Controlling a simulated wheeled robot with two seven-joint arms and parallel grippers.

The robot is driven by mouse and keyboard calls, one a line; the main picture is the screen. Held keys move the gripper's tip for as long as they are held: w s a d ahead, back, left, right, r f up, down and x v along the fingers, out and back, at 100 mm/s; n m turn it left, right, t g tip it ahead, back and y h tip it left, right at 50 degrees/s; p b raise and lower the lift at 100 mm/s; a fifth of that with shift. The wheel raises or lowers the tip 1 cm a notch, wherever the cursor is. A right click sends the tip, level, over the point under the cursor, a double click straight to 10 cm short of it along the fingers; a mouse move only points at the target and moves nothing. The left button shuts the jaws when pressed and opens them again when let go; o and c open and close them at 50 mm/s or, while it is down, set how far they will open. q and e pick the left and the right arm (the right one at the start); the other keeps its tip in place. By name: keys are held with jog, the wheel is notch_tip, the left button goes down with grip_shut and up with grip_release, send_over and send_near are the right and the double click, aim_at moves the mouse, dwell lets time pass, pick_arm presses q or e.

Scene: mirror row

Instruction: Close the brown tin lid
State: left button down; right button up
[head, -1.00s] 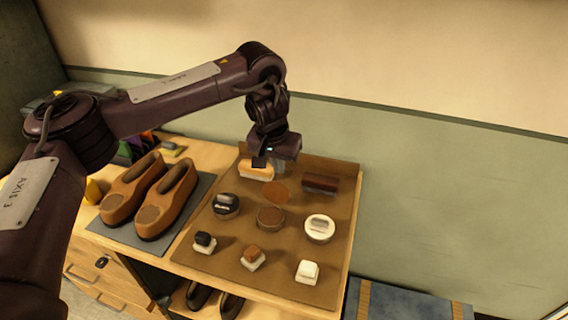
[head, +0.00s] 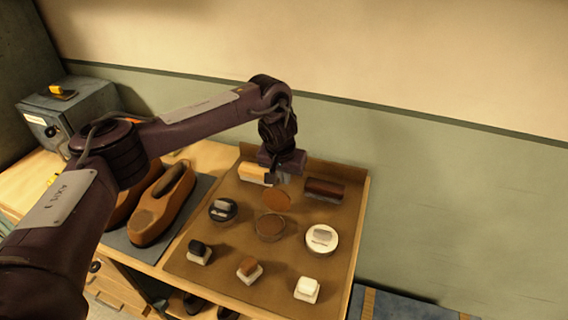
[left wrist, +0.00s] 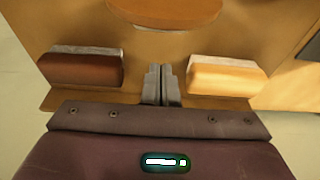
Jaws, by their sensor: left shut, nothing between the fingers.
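The brown tin (head: 270,228) stands in the middle of the brown mat. Its round orange-brown lid (head: 277,200) is open, tilted up at the tin's back edge. In the left wrist view the lid (left wrist: 165,12) shows at the top, with part of it cut off. My left gripper (head: 281,180) is just behind and above the lid, pointing down, with its fingers shut and empty. In the left wrist view the shut fingers (left wrist: 161,85) lie between two brushes, apart from the lid in that picture. My right gripper is not in view.
A pale-bristled brush (head: 253,173) and a dark brown brush (head: 324,189) flank the gripper. A black tin (head: 222,210) and a white tin (head: 321,239) stand either side of the brown tin. Several small blocks line the front of the mat (head: 225,277). Brown shoes (head: 160,205) stand left.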

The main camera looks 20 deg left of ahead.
aim_at(278, 196)
pick_arm(q)
jog(key=s, duration=0.1)
jog(key=s+r+p, duration=0.1)
jog(key=s, duration=0.1)
jog(key=shift+a, duration=0.1)
jog(key=shift+s, duration=0.2)
jog(key=shift+s+f, duration=0.1)
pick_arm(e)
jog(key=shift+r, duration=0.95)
pick_arm(q)
jog(key=shift+f, duration=0.1)
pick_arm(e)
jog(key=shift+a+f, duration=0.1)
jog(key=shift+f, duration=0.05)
